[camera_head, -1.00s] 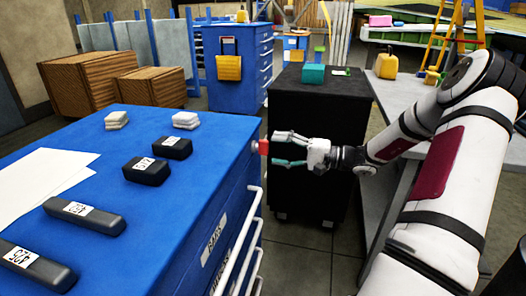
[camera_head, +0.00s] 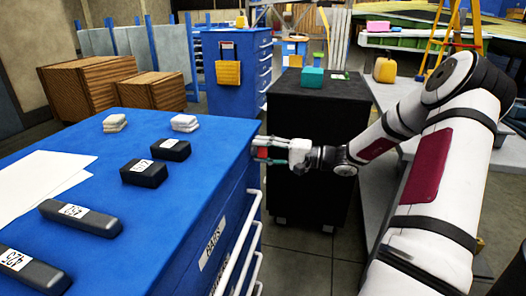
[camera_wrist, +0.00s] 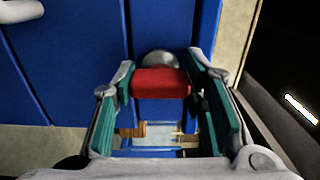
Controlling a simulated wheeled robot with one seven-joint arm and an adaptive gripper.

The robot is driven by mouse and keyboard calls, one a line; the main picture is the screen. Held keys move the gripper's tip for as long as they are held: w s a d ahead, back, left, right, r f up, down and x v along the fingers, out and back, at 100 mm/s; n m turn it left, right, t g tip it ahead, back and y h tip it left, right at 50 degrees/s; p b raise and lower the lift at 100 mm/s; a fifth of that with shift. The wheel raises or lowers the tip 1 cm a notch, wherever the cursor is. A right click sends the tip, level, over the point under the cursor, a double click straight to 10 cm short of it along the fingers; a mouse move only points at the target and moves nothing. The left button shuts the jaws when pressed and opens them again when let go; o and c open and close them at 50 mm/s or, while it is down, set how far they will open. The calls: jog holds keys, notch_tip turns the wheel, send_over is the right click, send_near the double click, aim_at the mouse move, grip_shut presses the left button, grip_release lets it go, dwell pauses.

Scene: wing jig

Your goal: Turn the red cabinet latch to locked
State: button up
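The red latch (camera_wrist: 160,83) is on the side of the blue cabinet (camera_wrist: 90,70), with a round grey pivot (camera_wrist: 160,58) behind it. In the wrist view the latch lies crosswise between the two teal-padded fingers of my gripper (camera_wrist: 163,100). The fingers stand on either side of it, close to its ends; a narrow gap or contact cannot be told apart. In the head view my gripper (camera_head: 270,152) is at the cabinet's right edge, and the red latch (camera_head: 262,153) shows partly between the fingers.
The blue cabinet top (camera_head: 205,195) holds several dark labelled blocks (camera_head: 145,172), white stacks (camera_head: 114,123) and paper sheets (camera_head: 40,175). White drawer handles (camera_head: 238,245) stick out below. A black cabinet (camera_head: 318,120) stands behind my gripper. Floor shows between the two cabinets.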

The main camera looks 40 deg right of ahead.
jog(key=shift+m+p, duration=0.3)
jog(key=shift+p, duration=0.25)
jog(key=m+p, duration=0.2)
jog(key=p, duration=0.1)
jog(key=shift+r+m+p, duration=0.15)
jog(key=shift+m+p, duration=0.2)
jog(key=shift+m, duration=0.05)
jog(key=m+p, duration=0.5)
jog(key=shift+m, duration=0.3)
jog(key=m+p, duration=0.3)
jog(key=m, duration=0.1)
jog(key=shift+f+m+p, duration=0.2)
jog(key=shift+m+p, duration=0.8)
jog(key=shift+m, duration=1.5)
jog(key=o, duration=1.2)
